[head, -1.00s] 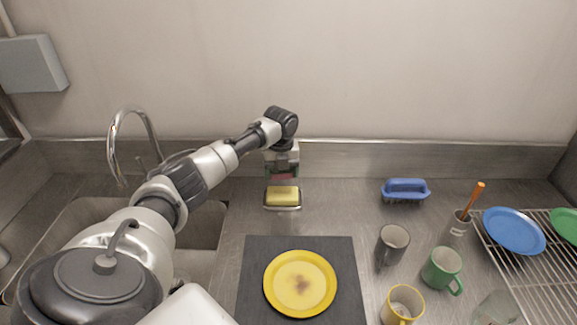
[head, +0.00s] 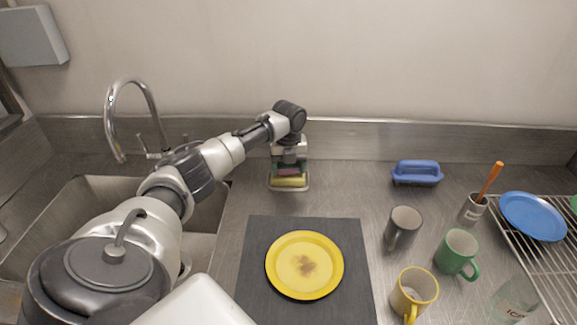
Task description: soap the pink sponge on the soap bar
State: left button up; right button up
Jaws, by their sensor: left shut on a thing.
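The yellow soap bar (head: 289,183) lies in a small metal soap dish (head: 305,187) near the back of the counter. My left gripper (head: 289,164) points down right above the dish, shut on the pink sponge (head: 288,170). Only a narrow pink strip of the sponge shows, with some green beside it. The sponge is at the soap's far edge in the picture and overlaps it; it looks to be on or just above the soap, and I cannot tell if they touch. My right gripper is out of view.
A dirty yellow plate (head: 329,282) lies on a dark mat (head: 257,231) in front. The sink (head: 75,210) and faucet (head: 133,85) are left.

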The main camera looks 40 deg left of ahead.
pick_arm(q)
jog(key=shift+f, duration=0.1)
dwell(0.6)
jog(key=shift+f+b, duration=0.3)
jog(key=shift+f, duration=0.15)
jog(key=shift+s+f, duration=0.1)
dwell(1.7)
jog(key=shift+p, duration=0.3)
jog(key=shift+r+p, duration=0.9)
jog(key=shift+r, duration=0.05)
notch_tip(320, 180, up, 5)
jog(key=p, duration=0.5)
jog(key=shift+r, duration=0.15)
